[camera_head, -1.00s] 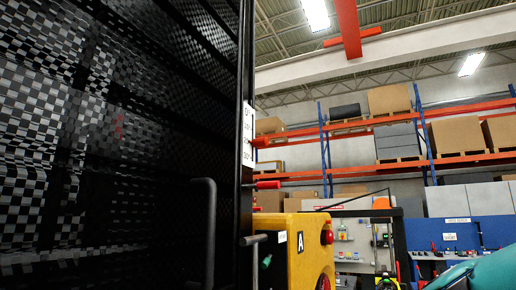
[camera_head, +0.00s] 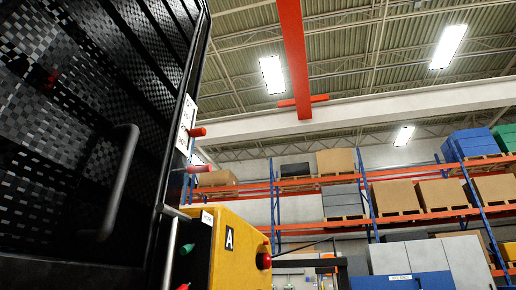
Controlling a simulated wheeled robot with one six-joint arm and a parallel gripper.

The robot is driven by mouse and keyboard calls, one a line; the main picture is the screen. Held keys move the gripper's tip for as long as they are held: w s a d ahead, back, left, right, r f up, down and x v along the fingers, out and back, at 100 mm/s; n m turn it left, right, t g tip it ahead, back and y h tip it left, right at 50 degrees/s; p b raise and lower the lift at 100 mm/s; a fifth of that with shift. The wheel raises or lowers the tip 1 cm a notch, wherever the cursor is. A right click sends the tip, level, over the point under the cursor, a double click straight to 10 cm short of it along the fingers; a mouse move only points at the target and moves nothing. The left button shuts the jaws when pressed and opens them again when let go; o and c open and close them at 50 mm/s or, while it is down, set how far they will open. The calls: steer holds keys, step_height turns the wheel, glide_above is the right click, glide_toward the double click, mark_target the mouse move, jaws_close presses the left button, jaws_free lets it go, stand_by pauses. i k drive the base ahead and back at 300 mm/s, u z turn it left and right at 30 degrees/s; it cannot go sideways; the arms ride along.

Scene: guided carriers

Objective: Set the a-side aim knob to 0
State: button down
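A yellow box marked A (camera_head: 240,250) stands at the lower middle of the head view, beside the black mesh carrier. A red button (camera_head: 263,261) is on its right face, and a green knob-like part (camera_head: 187,249) shows at its left. A white label plate (camera_head: 186,123) with small marks is on the carrier's edge post, with a red-tipped lever or knob (camera_head: 197,132) beside it and another (camera_head: 198,169) below. I cannot tell which of these is the aim knob, nor read its setting. My gripper is not in view.
The black mesh carrier (camera_head: 165,60) with a bar handle (camera_head: 121,180) fills the left side, close to me. Tall racks with boxes (camera_head: 400,195) and blue-grey cabinets (camera_head: 410,258) stand farther back at the right. The floor is out of view.

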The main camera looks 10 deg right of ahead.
mark_target(201, 131)
steer(key=z, duration=0.85)
steer(key=i, duration=3)
steer(key=u, duration=4)
